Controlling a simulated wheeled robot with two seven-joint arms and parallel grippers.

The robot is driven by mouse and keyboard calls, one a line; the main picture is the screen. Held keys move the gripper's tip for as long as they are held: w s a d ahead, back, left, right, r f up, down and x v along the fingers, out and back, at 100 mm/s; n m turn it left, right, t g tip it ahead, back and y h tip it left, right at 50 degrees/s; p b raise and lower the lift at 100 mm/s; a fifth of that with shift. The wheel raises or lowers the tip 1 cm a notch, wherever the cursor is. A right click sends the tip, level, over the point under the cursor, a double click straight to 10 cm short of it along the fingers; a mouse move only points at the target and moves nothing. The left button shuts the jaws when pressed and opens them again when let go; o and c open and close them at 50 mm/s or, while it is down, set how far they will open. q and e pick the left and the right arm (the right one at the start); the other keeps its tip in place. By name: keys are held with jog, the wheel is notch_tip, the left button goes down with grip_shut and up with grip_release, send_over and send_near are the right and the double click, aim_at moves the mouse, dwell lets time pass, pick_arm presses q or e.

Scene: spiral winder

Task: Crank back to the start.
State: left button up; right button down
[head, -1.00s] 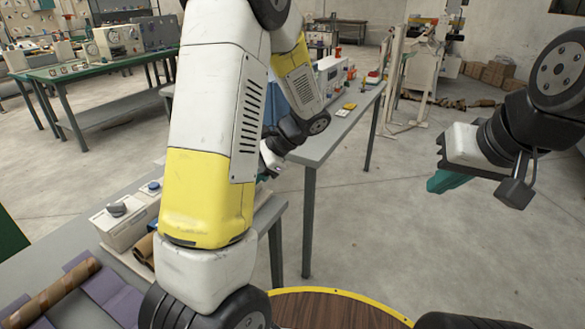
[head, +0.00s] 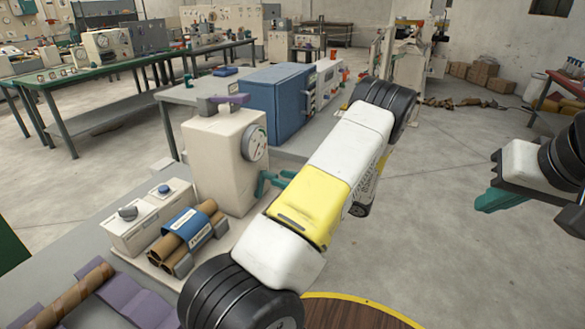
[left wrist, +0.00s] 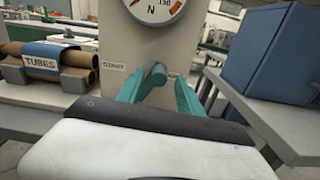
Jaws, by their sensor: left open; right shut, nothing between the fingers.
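The winder is a cream box (head: 212,165) with a round dial (head: 254,143) on its front, standing on the grey bench. In the left wrist view its front face (left wrist: 122,40) carries a START label (left wrist: 114,66). A grey-teal crank knob (left wrist: 156,74) sticks out beside that label. My left gripper (left wrist: 162,92) is open, with its teal fingers on either side of the knob; contact is unclear. In the head view my left gripper (head: 273,181) is close to the winder's front, partly hidden by my arm. My right gripper (head: 492,200) is shut and empty, far right in the air.
A TUBES rack (head: 187,233) of brown tubes and a box with knobs (head: 148,213) stand left of the winder. A brown tube (head: 70,297) lies on a purple cradle (head: 128,298) at front left. A blue cabinet (head: 275,105) stands behind. Open floor lies right.

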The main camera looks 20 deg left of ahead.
aim_at(277, 177)
pick_arm(q)
jog(key=shift+w+a, duration=0.15)
jog(key=shift+a, duration=2.15)
grip_shut()
jog(key=shift+d, duration=0.1)
